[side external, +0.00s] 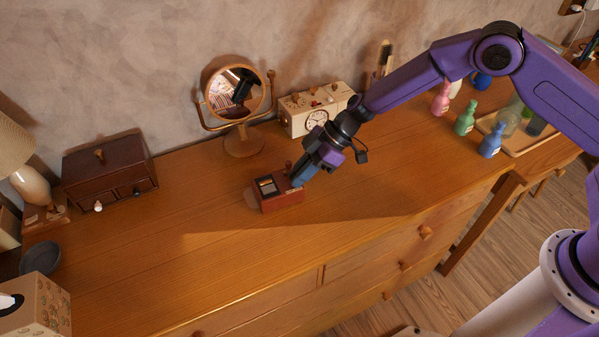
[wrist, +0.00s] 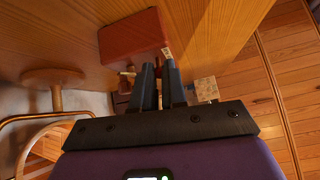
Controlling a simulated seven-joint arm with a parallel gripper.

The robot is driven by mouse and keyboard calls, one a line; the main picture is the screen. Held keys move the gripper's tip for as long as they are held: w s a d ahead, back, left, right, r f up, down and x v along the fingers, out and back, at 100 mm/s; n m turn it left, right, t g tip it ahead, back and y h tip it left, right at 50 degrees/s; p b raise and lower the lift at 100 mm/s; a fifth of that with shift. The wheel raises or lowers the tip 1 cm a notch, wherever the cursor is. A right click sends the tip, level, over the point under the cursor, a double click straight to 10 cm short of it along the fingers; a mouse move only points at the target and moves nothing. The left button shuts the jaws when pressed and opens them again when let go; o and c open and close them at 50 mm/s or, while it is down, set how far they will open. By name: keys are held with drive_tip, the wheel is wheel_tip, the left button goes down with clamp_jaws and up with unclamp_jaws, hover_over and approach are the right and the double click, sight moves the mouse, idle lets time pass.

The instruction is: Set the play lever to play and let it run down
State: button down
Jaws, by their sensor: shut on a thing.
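A small red-brown box (side external: 281,199) with a dark framed window on top sits on the dresser top, near the middle of the side view. It also shows as a red block in the wrist view (wrist: 133,38). My gripper (side external: 299,179) comes down from the upper right to the box's right end. In the wrist view my two fingers (wrist: 161,66) are close together at the box's edge, shut on a small part there. The fingers hide this part, likely the play lever. A small knob (side external: 288,165) stands behind the box's top.
A round mirror on a stand (side external: 243,143) and a cream clock box (side external: 298,119) stand behind. A dark brown chest (side external: 110,172) is at left. Several coloured bottles (side external: 465,119) stand at right. The dresser top in front of the box is clear.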

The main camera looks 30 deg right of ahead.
drive_tip(key=c, duration=1.2)
unclamp_jaws()
drive_tip(key=shift+o, duration=0.2)
drive_tip(key=v, duration=1.7)
drive_tip(key=shift+d+r, duration=0.15)
drive_tip(key=shift+d, duration=0.05)
